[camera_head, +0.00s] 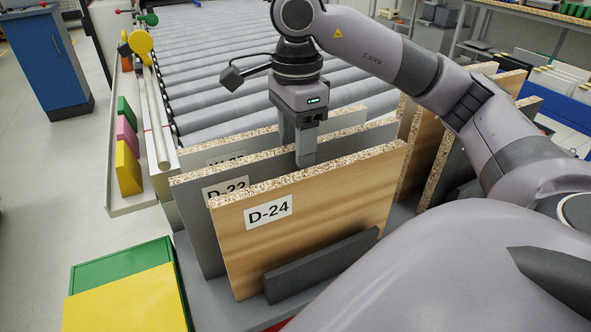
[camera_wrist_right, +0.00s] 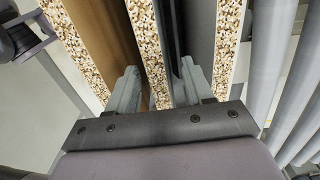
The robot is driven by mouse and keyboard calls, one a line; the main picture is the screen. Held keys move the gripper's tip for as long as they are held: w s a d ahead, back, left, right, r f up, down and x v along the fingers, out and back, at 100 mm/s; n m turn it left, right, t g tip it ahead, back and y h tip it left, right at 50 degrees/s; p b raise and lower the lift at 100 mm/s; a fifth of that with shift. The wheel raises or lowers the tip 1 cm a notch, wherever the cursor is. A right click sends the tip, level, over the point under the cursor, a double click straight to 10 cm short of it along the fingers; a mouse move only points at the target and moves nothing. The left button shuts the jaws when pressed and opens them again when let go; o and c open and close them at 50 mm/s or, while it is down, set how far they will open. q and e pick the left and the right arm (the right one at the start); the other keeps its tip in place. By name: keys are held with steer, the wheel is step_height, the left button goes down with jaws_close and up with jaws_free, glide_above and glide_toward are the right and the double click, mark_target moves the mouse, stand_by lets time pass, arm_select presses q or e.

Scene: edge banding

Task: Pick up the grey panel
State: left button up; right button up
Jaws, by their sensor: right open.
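The grey panel labelled D-22 (camera_head: 197,225) stands upright in a rack, between the wood-coloured panel D-24 (camera_head: 315,218) in front and another grey panel (camera_head: 347,119) behind. Its speckled top edge (camera_wrist_right: 146,45) also shows in the right wrist view. My right gripper (camera_head: 296,150) points down at this top edge, open. One finger is on the D-24 side and the other on the far side, so the fingers straddle the edge. I cannot tell whether they touch the panel. Most of the panel's face is hidden by D-24. My left gripper is not in view.
The panels stand close together, with narrow gaps. More wood-coloured panels (camera_head: 421,150) stand to the right. A roller conveyor (camera_head: 215,75) lies behind. A side tray (camera_head: 120,188) with coloured blocks is at left, and a green and yellow box (camera_head: 125,300) is at front left.

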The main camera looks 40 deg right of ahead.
steer(key=f, duration=0.2)
steer(key=f+b, duration=0.1)
steer(key=f, duration=0.2)
steer(key=shift+s+d+f, duration=0.15)
steer(key=shift+s, duration=0.05)
jaws_close()
stand_by(1.2)
steer(key=shift+w, duration=0.1)
